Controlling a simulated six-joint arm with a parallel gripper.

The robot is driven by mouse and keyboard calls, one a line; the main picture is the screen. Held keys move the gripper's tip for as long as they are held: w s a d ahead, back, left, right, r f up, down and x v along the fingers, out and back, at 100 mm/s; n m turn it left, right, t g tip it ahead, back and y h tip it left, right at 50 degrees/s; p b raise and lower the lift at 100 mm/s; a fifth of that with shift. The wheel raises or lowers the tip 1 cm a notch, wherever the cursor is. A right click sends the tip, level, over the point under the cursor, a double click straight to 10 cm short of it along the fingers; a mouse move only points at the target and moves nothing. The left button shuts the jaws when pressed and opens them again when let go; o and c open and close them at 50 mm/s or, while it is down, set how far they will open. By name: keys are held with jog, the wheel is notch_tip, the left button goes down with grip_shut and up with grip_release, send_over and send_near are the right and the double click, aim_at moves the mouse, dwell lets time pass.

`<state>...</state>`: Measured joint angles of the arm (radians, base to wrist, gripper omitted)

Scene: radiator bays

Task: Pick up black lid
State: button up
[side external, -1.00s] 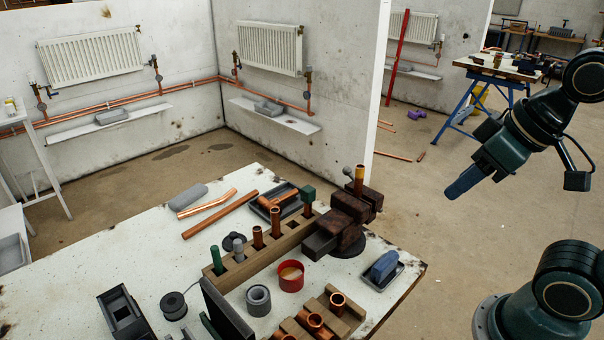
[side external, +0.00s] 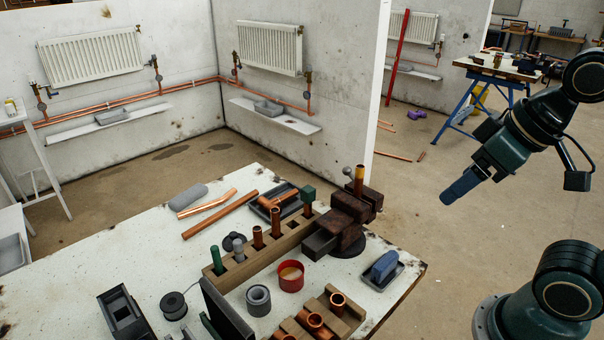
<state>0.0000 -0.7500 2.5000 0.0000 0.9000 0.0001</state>
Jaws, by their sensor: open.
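Two small dark round pieces lie on the white bench top, and I cannot tell for certain which is the black lid. One is a flat black disc (side external: 173,305) near the front left, beside a black box-like holder. The other is a dark knobbed piece (side external: 234,241) behind the wooden block. An open red tin (side external: 291,276) stands in front of the block, with a pale brown content. My gripper (side external: 455,195) is open and empty, in the air right of the bench, far from both dark pieces. Its fingers overlap from this side.
A wooden block (side external: 262,248) holds upright copper pieces and tools. A dark vise (side external: 343,226) stands at its right end. A blue block sits in a black tray (side external: 384,274) at the right edge. Copper pipes (side external: 220,215) lie at the back. A grey tape roll (side external: 258,300) stands in front.

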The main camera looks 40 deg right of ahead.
jog(key=w+a+r+m+g+y, duration=0.1)
jog(key=w+r+m, duration=0.15)
jog(key=w, duration=0.35)
jog(key=w+a+r+m, duration=0.2)
jog(key=w+m, duration=0.1)
jog(key=w, duration=0.3)
jog(key=m+g+y, duration=0.2)
jog(key=m+g, duration=0.2)
jog(key=m, duration=1.1)
send_over(235, 233)
jog(key=d, duration=0.4)
notch_tip(235, 233, down, 22)
jog(key=shift+s+x, duration=0.15)
jog(key=shift+x, duration=2.05)
jog(key=shift+s+x, duration=0.2)
jog(key=shift+x, duration=2)
jog(key=shift+f, duration=0.1)
jog(key=shift+x, duration=2.55)
jog(key=shift+a, duration=0.15)
